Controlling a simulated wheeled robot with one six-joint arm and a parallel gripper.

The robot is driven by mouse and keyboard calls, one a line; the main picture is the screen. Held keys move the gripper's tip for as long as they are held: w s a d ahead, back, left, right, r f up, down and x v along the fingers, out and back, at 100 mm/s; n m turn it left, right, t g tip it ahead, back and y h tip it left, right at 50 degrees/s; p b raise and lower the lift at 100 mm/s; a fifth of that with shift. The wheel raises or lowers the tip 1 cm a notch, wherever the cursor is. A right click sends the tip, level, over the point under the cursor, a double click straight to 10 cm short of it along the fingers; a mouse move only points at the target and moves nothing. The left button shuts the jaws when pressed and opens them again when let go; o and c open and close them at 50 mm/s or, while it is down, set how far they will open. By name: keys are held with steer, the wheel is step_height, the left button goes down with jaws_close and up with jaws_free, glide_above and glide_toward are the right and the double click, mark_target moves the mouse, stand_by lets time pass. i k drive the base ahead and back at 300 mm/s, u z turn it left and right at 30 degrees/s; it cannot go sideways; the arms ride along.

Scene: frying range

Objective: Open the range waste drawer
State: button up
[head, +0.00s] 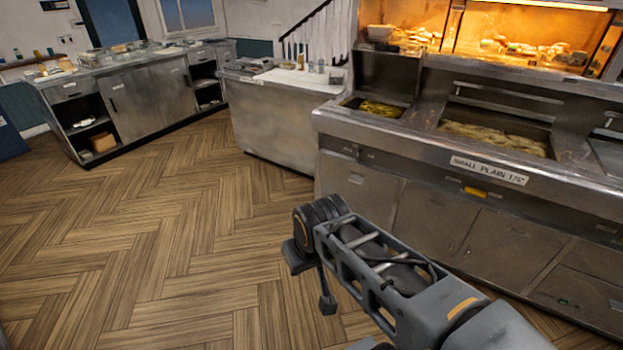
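The frying range (420,131) stands at the right, its steel front facing the floor. The front has several flat panels. They include a left panel (357,192), a middle panel (432,215), another to its right (505,250) and a low one at the far right (575,298). All look flush and shut; I cannot tell which is the waste drawer. My arm reaches in from the bottom right and covers part of the lower front. Dark parts at its far end (312,280) hang over the floor, left of the range; the fingers cannot be made out clearly.
A white-topped counter (285,125) stands left of the range. A steel cabinet (150,95) with open shelves is at the back left. A lit food warmer (500,35) tops the range. The wooden floor (150,240) is clear at left and centre.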

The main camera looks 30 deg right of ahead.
mark_target(373, 192)
steer(key=u, duration=0.25)
steer(key=i, duration=2.35)
steer(key=z, duration=1.5)
steer(key=i, duration=0.75)
steer(key=z, duration=0.9)
